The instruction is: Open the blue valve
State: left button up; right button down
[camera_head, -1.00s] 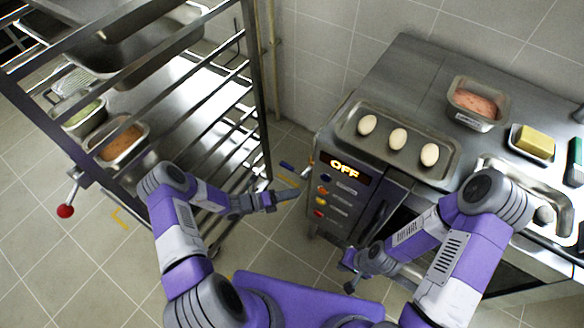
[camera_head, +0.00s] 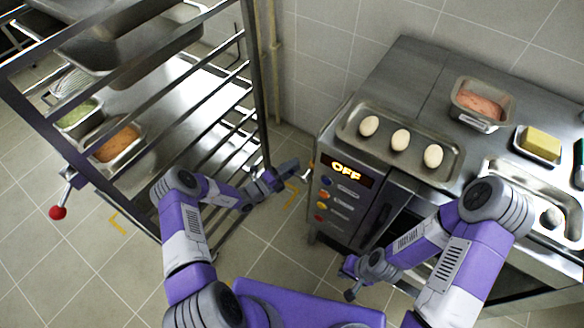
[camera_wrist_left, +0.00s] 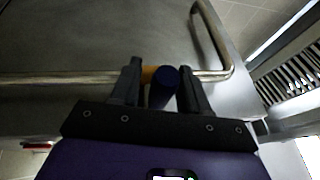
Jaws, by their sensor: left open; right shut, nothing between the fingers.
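The blue valve shows in the left wrist view as a dark blue, round-ended handle (camera_wrist_left: 164,84) with a yellow-orange part on a metal pipe (camera_wrist_left: 60,77). My left gripper (camera_wrist_left: 161,88) is open, with its fingers on either side of the blue handle. I cannot tell whether either finger touches it. In the head view my left gripper (camera_head: 292,168) is low between the rack and the oven and hides the valve. My right gripper (camera_head: 350,293) is shut and empty in front of the oven.
The steel rack (camera_head: 263,100) with several trays stands left of my left arm, and a lever with a red knob (camera_head: 58,213) sticks out from it. The oven (camera_head: 350,215) with an OFF display is at right, with eggs in a tray (camera_head: 450,170) on top. Tiled floor lies between.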

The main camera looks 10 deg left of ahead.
pick_arm(q)
jog(key=shift+c, duration=0.4)
grip_shut()
jog(key=shift+r, duration=0.1)
